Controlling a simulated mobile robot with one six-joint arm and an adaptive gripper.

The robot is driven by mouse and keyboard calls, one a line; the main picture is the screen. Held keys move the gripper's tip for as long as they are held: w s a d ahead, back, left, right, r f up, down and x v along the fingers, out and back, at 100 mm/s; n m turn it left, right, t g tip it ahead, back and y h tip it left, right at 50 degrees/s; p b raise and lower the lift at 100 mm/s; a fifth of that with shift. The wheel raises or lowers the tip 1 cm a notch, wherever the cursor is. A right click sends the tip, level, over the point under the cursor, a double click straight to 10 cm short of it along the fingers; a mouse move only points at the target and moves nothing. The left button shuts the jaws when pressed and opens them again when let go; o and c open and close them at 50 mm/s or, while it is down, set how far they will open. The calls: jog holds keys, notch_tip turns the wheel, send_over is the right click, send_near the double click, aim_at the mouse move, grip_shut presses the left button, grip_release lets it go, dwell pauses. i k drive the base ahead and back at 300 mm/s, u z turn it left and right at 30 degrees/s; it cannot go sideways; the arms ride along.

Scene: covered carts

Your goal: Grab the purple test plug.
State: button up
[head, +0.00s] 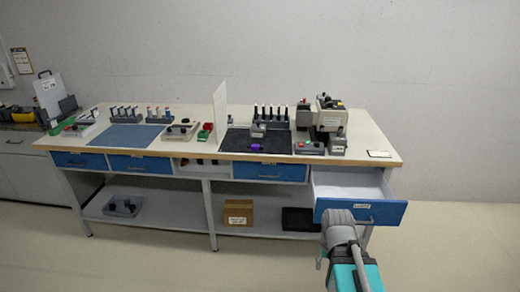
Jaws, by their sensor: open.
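The purple test plug (257,147) lies on its side on the dark mat (282,144) in the right half of the workbench, near the front edge of the mat. It is small in the view, and nothing touches it from above. Part of my arm shows at the lower right, in front of the open drawer, well away from the plug. I cannot make out the fingers of my gripper in this view.
A drawer (357,212) stands open at the bench's right end. A rack of dark-handled tools (271,126) stands behind the plug, with a grey machine (331,117) to its right. A white upright panel (219,108) divides the bench top (380,142). A blue mat (134,136) lies left.

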aim_at(255, 147)
jog(key=u, duration=0.1)
jog(key=i, duration=1)
jog(key=z, duration=0.1)
